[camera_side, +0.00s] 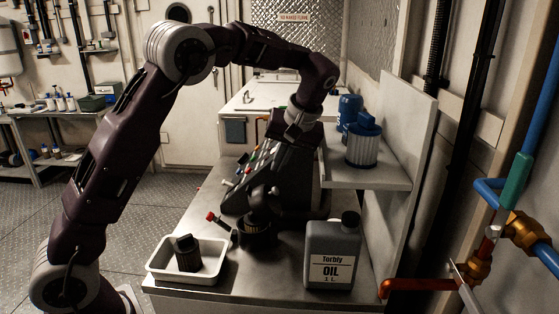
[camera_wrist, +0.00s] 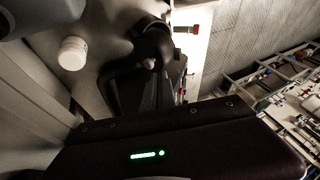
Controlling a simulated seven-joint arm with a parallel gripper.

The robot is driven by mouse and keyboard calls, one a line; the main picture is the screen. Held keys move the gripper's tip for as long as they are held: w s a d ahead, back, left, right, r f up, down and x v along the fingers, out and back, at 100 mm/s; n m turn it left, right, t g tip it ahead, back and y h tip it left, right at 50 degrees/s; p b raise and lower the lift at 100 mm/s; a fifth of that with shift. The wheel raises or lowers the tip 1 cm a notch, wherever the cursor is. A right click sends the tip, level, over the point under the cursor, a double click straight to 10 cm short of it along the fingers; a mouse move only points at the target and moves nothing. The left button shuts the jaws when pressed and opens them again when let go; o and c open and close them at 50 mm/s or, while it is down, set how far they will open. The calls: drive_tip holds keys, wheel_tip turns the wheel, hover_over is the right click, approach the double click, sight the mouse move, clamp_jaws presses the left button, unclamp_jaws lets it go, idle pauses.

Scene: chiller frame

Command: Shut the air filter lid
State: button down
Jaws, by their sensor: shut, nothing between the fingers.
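A dark machine (camera_side: 283,180) stands on the metal bench, with a round black housing (camera_side: 258,205) low at its front. I cannot tell for certain which part is the air filter lid or how far it stands open. In the wrist view a black rounded part (camera_wrist: 152,45) of the machine shows at the top. My gripper (camera_side: 299,130) is above the machine's upper end, near the shelf. It is shut and empty. Its dark body with a green light fills the lower wrist view, and its fingertips are not clear. Any contact with the machine is hidden.
A grey oil jug (camera_side: 332,256) and a white tray (camera_side: 216,263) holding a dark jar (camera_side: 188,254) stand at the bench front. Blue-topped filter (camera_side: 362,148) and a blue container (camera_side: 348,108) stand on the right shelf (camera_side: 365,178). A red-ended lever (camera_side: 211,217) sticks out left.

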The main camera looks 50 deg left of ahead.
sight(254, 188)
drive_tip(key=x, duration=0.6)
drive_tip(key=shift+s+a, duration=0.1)
drive_tip(key=shift+s, duration=0.05)
drive_tip(key=shift+s+a, duration=0.25)
drive_tip(key=shift+s+a+f, duration=0.1)
drive_tip(key=shift+s+a, duration=0.1)
drive_tip(key=shift+s+a+f, duration=0.15)
drive_tip(key=shift+s+a, duration=0.45)
drive_tip(key=shift+s, duration=0.05)
drive_tip(key=s+a+f+t+h, duration=0.1)
drive_tip(key=s+a+f+h, duration=0.1)
drive_tip(key=s+a+f, duration=0.3)
drive_tip(key=shift+s+a+f+t, duration=0.3)
drive_tip(key=shift+f+t, duration=0.1)
drive_tip(key=shift+f, duration=0.15)
idle(1.3)
